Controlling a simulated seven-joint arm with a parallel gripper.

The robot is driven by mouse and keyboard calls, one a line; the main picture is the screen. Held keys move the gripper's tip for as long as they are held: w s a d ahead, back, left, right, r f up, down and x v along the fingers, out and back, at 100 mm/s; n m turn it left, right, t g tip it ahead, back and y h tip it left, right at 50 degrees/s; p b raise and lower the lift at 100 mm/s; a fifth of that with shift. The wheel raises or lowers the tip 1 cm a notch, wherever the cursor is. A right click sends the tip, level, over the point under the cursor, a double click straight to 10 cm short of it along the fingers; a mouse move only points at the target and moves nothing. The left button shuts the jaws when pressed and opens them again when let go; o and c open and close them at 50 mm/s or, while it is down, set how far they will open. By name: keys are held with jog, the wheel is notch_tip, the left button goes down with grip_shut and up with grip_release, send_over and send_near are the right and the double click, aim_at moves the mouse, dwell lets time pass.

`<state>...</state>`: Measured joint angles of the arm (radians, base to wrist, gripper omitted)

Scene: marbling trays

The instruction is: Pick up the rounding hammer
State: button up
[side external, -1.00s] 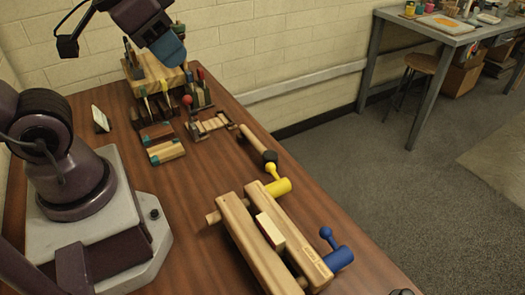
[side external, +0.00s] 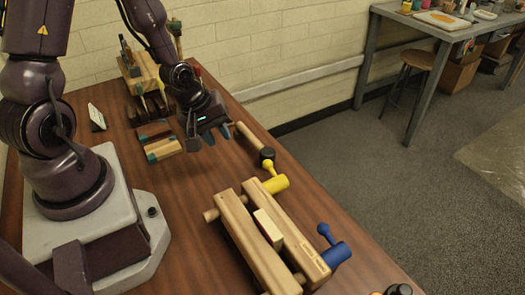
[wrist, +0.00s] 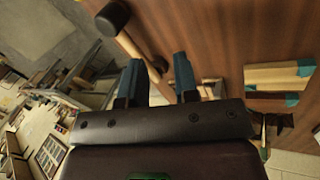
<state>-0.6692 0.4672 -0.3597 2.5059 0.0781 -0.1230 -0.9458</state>
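The hammer that looks like the rounding hammer has a pale wooden handle (side external: 247,134) and a black head (side external: 266,154). It lies near the table's far right edge, behind the yellow-ended clamp. In the wrist view its black head (wrist: 112,17) is at the top, with the handle running down toward my fingers. My gripper (side external: 208,138) is open and empty, left of the handle and above the tabletop. Its two teal fingers (wrist: 159,78) are apart in the wrist view. The handle's far end is partly hidden behind a finger.
A wooden vise (side external: 245,228) with yellow and blue knobs fills the table front. Wooden blocks with teal ends (side external: 162,149) lie left of my gripper. A tool rack (side external: 141,70) stands behind. Bare tabletop (side external: 190,185) lies in front of my gripper.

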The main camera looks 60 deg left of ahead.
aim_at(257, 144)
jog(key=w+f+n+t, duration=0.1)
jog(key=w+f, duration=0.2)
jog(key=w+f+n, duration=0.1)
jog(key=w+f, duration=0.2)
jog(key=w, duration=0.1)
jog(key=w+f+n+t, duration=0.1)
jog(key=w+f, duration=0.2)
jog(key=w, duration=0.1)
jog(key=shift+a+f+n+t+y, duration=0.15)
jog(key=shift+a+n+t+y, duration=0.15)
jog(key=shift+n, duration=0.1)
grip_shut()
